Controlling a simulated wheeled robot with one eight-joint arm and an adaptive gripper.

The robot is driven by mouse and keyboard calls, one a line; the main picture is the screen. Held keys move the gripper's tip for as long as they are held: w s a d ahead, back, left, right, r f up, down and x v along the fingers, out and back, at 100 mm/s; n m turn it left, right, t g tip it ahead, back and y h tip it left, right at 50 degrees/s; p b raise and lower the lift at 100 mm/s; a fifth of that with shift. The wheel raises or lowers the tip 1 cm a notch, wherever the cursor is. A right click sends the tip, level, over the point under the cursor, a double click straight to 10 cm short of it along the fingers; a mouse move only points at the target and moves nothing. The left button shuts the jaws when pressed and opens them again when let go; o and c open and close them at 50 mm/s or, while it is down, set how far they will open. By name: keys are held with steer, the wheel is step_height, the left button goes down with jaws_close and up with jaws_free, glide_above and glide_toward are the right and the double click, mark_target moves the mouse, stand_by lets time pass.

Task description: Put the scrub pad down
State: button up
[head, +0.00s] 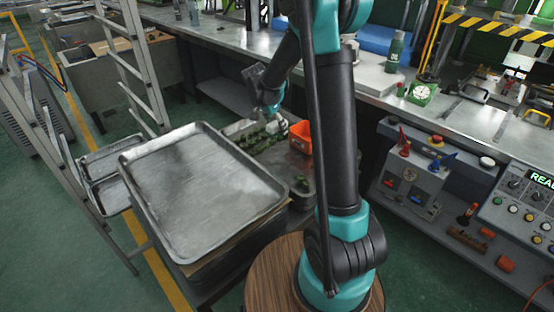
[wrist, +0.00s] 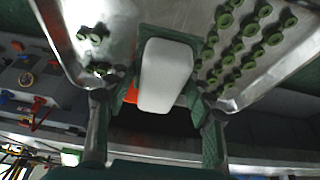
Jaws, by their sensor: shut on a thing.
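The scrub pad, a white rounded block (wrist: 166,76), sits between the two fingers of my gripper (wrist: 163,100) in the wrist view. The gripper is shut on it. Dark green material shows along the pad's edges. In the head view my gripper (head: 273,108) points down over a metal tray (head: 236,128) that holds small green pieces (head: 255,141). A small pale patch beside the fingers there seems to be the pad. I cannot tell whether the pad touches the tray.
An orange bin (head: 301,137) stands close to the right of my gripper. A large empty metal tray (head: 200,185) lies on a stack in front. A ladder-like frame (head: 133,60) stands at left. The bench behind holds a green bottle (head: 395,50) and a dial scale (head: 420,92).

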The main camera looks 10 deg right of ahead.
mark_target(279, 161)
step_height(279, 161, down, 16)
steer(key=shift+f, duration=0.1)
stand_by(0.5)
steer(key=o, duration=1.3)
steer(key=v, duration=1.2)
